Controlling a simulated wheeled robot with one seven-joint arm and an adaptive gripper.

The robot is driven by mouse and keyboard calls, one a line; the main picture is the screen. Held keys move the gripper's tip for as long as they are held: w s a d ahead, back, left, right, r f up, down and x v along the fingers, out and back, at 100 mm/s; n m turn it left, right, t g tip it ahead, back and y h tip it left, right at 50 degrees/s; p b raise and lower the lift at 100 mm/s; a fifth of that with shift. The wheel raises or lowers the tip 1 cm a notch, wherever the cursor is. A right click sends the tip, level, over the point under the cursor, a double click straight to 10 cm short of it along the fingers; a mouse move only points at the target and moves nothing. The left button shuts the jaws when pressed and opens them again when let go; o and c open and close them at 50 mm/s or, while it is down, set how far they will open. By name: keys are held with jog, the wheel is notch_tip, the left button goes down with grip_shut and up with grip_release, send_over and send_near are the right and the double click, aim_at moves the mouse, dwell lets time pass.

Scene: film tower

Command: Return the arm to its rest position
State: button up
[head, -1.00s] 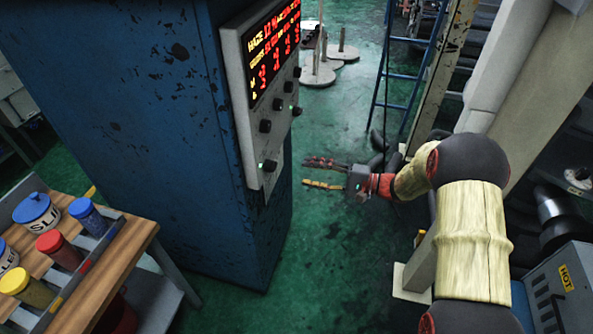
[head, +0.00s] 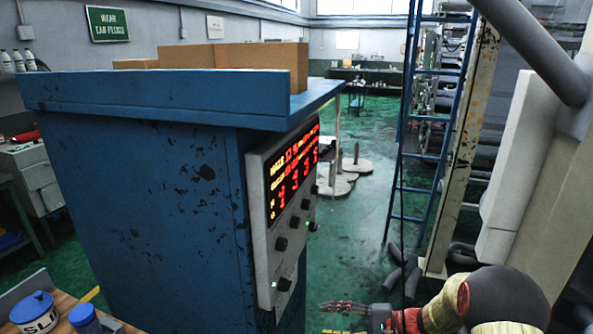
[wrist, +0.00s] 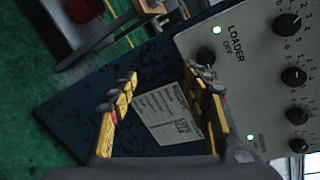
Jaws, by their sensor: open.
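My gripper (head: 345,313) is low in the head view, to the right of the blue cabinet and its control panel. In the wrist view my gripper (wrist: 160,100) has its two yellow-and-grey fingers spread apart with nothing between them. Behind the fingers are the cabinet's dark blue side, a printed paper label (wrist: 172,112) and the grey control panel (wrist: 262,62) with knobs and green lights. The fingers look close to the panel, but I cannot tell the exact gap. The upper part of my arm shows at the lower right of the head view.
The blue cabinet (head: 170,190) fills the left, with its panel (head: 290,205) facing right and cardboard boxes (head: 230,62) on top. A blue ladder (head: 420,120) and a worn post (head: 462,150) stand right. Grey cylinders (head: 401,272) lie on the floor. Green floor is open between.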

jog(key=s+d+r+n+g+h, duration=0.1)
jog(key=s+d+g+h, duration=0.2)
jog(key=s, duration=0.7)
jog(key=s+d+r+n+g+h, duration=0.1)
jog(key=s+n+g+h, duration=0.1)
jog(key=s+h, duration=0.55)
jog(key=s+d+r+n+t+h, duration=0.2)
jog(key=s+r, duration=0.4)
jog(key=r, duration=0.3)
jog(key=s+d+r+n+t+h, duration=0.2)
jog(key=s+r, duration=0.4)
jog(key=r, duration=0.3)
jog(key=n+t, duration=0.1)
jog(key=t, duration=0.1)
jog(key=shift+s+r+t, duration=0.15)
jog(key=shift+s+t, duration=0.15)
jog(key=shift+h, duration=0.25)
jog(key=shift+c, duration=0.2)
